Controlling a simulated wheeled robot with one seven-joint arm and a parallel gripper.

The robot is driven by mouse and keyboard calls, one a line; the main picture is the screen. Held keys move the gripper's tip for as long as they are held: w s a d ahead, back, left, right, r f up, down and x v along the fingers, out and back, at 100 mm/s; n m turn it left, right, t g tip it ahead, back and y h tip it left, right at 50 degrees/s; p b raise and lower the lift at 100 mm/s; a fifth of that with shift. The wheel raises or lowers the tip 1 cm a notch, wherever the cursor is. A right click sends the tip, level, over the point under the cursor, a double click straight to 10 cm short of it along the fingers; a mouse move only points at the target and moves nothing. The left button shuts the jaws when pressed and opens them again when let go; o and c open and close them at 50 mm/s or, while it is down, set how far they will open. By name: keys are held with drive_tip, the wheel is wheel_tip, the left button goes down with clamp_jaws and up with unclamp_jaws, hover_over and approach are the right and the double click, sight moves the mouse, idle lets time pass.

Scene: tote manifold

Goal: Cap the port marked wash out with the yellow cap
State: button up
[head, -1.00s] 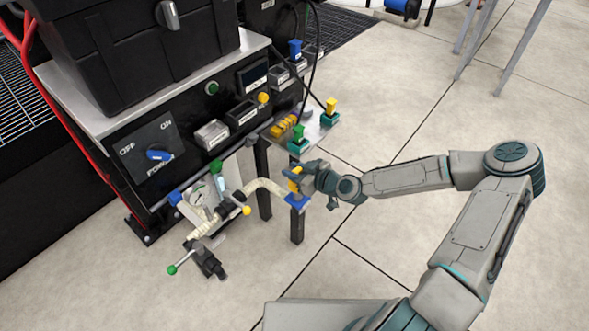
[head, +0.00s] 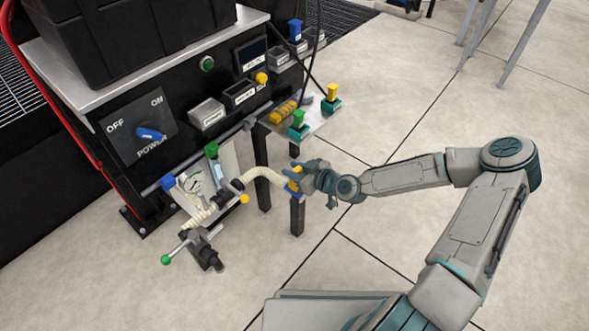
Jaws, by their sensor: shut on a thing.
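My gripper (head: 296,183) is shut at the right end of the cream pipe, near a dark post. A small yellow piece, which looks like the yellow cap (head: 293,186), shows between its jaws. The fingers hide most of it, and I cannot tell whether it touches the blue part just below.
The black cart has a power knob (head: 150,134) and small grey bins (head: 208,113).

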drive_tip(key=o, duration=1.1)
drive_tip(key=shift+p+v, duration=2.3)
drive_tip(key=shift+v, duration=4.65)
